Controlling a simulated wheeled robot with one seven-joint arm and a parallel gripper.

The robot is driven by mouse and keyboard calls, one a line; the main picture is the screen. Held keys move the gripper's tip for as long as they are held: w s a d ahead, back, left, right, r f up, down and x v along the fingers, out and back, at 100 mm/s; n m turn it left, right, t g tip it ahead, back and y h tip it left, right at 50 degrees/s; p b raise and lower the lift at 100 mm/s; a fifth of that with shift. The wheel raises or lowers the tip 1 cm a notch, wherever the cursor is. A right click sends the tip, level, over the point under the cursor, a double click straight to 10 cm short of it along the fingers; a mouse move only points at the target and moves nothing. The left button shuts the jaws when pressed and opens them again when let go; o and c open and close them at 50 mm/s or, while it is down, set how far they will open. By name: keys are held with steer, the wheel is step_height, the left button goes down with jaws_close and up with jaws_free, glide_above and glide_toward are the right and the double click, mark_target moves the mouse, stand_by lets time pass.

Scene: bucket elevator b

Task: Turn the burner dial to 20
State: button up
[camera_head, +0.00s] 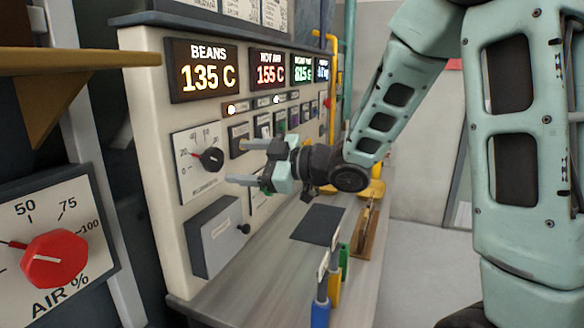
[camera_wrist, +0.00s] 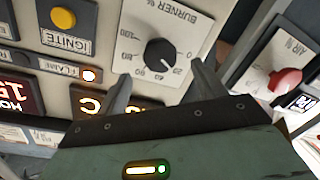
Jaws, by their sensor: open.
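The burner dial (camera_head: 211,158) is a black round knob on a white scale plate, on the left part of the control panel. In the wrist view the same black burner dial (camera_wrist: 160,52) sits on its "BURNER %" plate, seen turned around, with a light line on the knob. I cannot read its exact setting. My gripper (camera_head: 248,163) is open and empty, to the right of the dial and apart from it. In the wrist view my gripper (camera_wrist: 159,76) has its two fingers spread either side of the dial's lower part in the picture.
A red air dial (camera_head: 54,258) is at the near left; it also shows in the wrist view (camera_wrist: 285,81). Display screens (camera_head: 203,70) line the panel top. A grey box (camera_head: 217,236) sticks out below the burner dial. Colored-handled tools (camera_head: 321,308) stand on the counter (camera_head: 290,262).

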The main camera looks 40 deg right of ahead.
steer(key=b+v, duration=0.2)
steer(key=v, duration=0.9)
steer(key=shift+s, duration=0.2)
steer(key=shift+d, duration=0.15)
